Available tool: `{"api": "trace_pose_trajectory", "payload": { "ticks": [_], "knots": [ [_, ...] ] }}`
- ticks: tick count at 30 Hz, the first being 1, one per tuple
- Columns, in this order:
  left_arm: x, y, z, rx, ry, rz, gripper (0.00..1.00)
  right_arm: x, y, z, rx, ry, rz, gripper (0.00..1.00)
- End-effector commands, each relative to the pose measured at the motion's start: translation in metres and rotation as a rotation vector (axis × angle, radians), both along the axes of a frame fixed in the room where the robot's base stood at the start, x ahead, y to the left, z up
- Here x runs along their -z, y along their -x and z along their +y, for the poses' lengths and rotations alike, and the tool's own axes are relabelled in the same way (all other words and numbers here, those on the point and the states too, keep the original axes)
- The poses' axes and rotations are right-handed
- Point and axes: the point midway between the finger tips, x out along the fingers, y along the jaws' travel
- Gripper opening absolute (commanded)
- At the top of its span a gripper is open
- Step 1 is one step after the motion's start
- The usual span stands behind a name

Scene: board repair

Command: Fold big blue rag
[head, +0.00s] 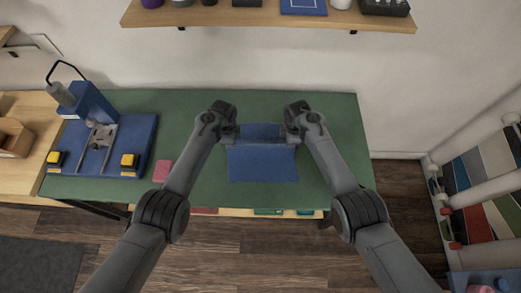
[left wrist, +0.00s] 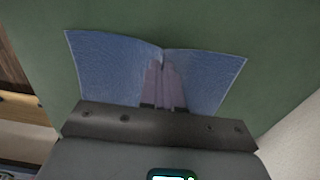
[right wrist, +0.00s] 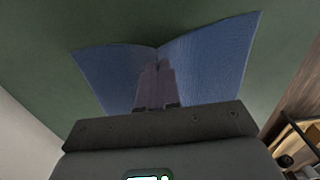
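The big blue rag (head: 262,166) lies near the front middle of the green table (head: 330,115). A darker upper part of it shows between my two grippers, with a crease line across it at their height. My left gripper (head: 234,137) is at the rag's left side and my right gripper (head: 290,137) at its right side. In the left wrist view the fingers (left wrist: 163,82) are together on the rag (left wrist: 110,68), whose edge dips at their tips. In the right wrist view the fingers (right wrist: 155,84) are likewise together, and the rag (right wrist: 208,62) spreads on both sides of them.
A blue fixture (head: 95,140) with yellow blocks stands on the table's left. A small pink-red piece (head: 162,171) lies between it and the rag. A wooden shelf (head: 270,18) with several items hangs on the wall behind. The table right of the rag is clear.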

Motion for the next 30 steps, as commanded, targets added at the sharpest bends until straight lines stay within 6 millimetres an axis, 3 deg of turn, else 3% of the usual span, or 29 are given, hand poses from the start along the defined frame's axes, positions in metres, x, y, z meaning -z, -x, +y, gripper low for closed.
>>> {"api": "trace_pose_trajectory", "payload": {
  "ticks": [8,14,30],
  "knots": [
    [-0.002,0.0,0.0,0.0,0.0,0.0,0.0,-0.002,0.0,0.0,0.0,0.0,0.0,0.0],
    [-0.019,0.0,0.0,0.001,0.0,-0.001,0.0,-0.019,0.0,0.0,0.0,0.0,-0.001,0.0],
    [-0.106,0.0,-0.001,0.001,0.001,0.0,0.0,-0.106,0.0,0.001,0.0,0.0,0.0,0.0]
  ]
}}
